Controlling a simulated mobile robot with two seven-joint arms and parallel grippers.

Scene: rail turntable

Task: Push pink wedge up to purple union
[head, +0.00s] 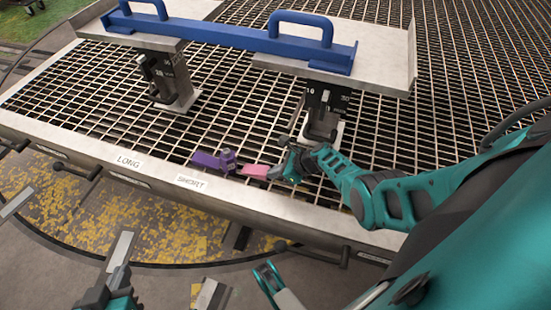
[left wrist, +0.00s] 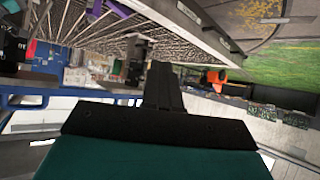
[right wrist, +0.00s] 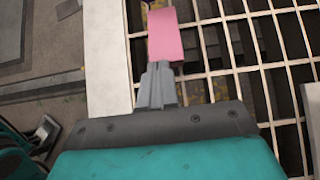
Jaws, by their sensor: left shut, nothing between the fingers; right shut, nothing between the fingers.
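The pink wedge (head: 255,171) lies on the grating near the front rim, just right of the purple union (head: 212,160). I cannot tell whether a narrow gap is left between them. My right gripper (head: 276,172) is shut and empty, low at the wedge's right end. In the right wrist view its closed fingers (right wrist: 157,85) point at the near end of the pink wedge (right wrist: 165,36) and appear to touch it. My left gripper (head: 122,245) is shut and empty, held away in front of the rim at lower left. Its closed fingers (left wrist: 163,88) show in the left wrist view.
A blue bar with handles (head: 235,38) spans two metal plates on dark clamps at the back. The pale front rim (head: 225,196) carries labels "LONG" and "SHORT". The grating left of the union is clear. Dark lever handles stick out below the rim.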

